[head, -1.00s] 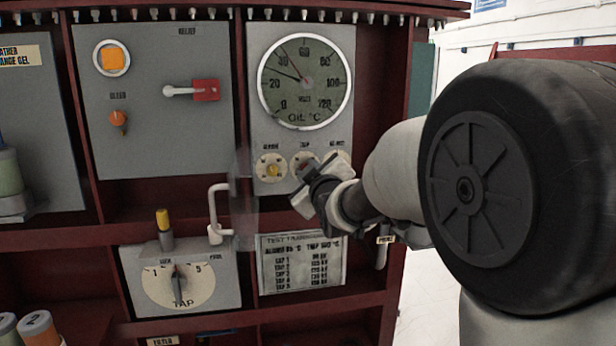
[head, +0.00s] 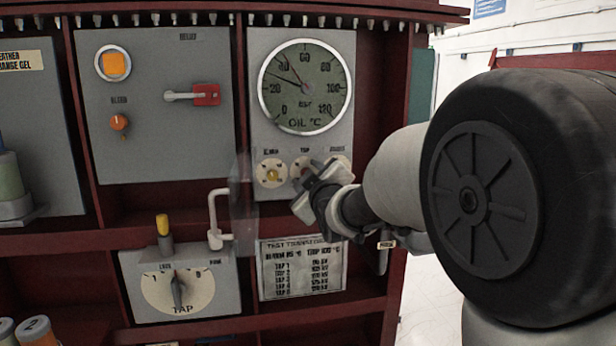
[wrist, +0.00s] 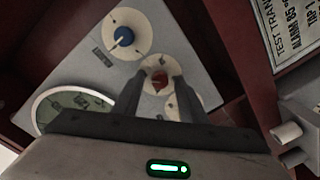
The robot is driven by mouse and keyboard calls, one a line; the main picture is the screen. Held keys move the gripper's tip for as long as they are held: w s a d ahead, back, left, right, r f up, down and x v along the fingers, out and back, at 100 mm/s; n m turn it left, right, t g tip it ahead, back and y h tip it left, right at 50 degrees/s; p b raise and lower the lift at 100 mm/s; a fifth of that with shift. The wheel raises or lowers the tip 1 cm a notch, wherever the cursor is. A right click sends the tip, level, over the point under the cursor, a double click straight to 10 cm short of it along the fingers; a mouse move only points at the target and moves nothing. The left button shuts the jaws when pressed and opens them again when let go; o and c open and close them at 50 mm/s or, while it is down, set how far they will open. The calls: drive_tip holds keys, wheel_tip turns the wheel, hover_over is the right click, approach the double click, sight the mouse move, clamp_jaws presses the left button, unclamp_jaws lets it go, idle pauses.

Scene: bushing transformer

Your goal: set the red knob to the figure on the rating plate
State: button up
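The red knob (wrist: 159,82) sits on a pale round dial on the grey gauge panel. In the wrist view it lies between the two fingers of my gripper (wrist: 158,88), with a small gap on each side. The fingers are apart and point at the dial. In the head view my gripper (head: 308,190) covers most of that middle dial (head: 298,166). The rating plate (head: 300,268) hangs below the panel. It has an alarm figure that looks like 85 °C, a trip figure too blurred to be sure of, and several tap rows.
A yellow knob (head: 271,174) sits left of the middle dial and a blue knob (wrist: 123,36) on its other side. The oil gauge (head: 304,87) is above. A white bent handle (head: 216,222) and a tap selector (head: 178,288) are to the lower left.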

drive_tip(key=p+v, duration=0.2)
drive_tip(key=v, duration=1.5)
drive_tip(key=shift+s, duration=0.2)
drive_tip(key=shift+d, duration=0.1)
